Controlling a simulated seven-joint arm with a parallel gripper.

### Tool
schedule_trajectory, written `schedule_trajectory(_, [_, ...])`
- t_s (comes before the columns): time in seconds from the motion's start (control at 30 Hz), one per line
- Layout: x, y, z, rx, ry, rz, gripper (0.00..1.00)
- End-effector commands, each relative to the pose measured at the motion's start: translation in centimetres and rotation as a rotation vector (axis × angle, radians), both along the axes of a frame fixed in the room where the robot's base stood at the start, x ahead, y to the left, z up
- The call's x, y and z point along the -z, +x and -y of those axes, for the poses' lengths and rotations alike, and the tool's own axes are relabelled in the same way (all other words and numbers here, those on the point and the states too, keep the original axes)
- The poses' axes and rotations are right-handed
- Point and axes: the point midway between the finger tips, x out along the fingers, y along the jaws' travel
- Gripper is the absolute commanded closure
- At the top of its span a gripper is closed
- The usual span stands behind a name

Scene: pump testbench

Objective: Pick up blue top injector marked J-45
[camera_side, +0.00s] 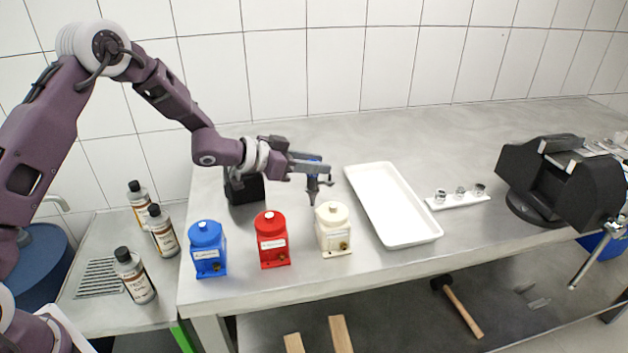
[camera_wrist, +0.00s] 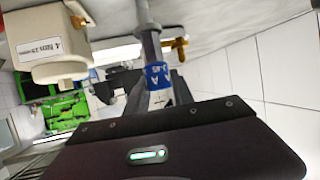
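The blue top injector (camera_side: 313,187) is upright in the side view, behind the cream canister, with its blue band between the fingers of my gripper (camera_side: 318,166). Its lower end seems clear of the bench. In the wrist view the injector's blue band (camera_wrist: 158,77) sits between the two grey fingers of my gripper (camera_wrist: 160,92), which look closed on it. White lettering shows on the band, but I cannot read it surely. A brass-coloured side piece sticks out beyond the band. The injector's far end is cut off by the picture's edge.
Blue (camera_side: 207,251), red (camera_side: 272,241) and cream (camera_side: 334,231) canisters stand along the bench front. A black stand (camera_side: 243,187) is behind them. An empty white tray (camera_side: 397,204), a white strip of small metal parts (camera_side: 457,198) and a black vise (camera_side: 560,182) lie to the right.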

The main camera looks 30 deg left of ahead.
Motion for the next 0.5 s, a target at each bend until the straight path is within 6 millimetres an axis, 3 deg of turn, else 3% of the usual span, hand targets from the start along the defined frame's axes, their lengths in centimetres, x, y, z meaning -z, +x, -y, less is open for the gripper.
schedule_trajectory(0.03, [0.0, -0.01, 0.0, 0.0, 0.0, 0.0, 0.88])
schedule_trajectory(0.1, [0.0, -0.01, 0.0, 0.0, 0.0, 0.0, 1.0])
schedule_trajectory(0.5, [-0.78, 0.03, 0.01, 0.001, 0.001, 0.004, 1.0])
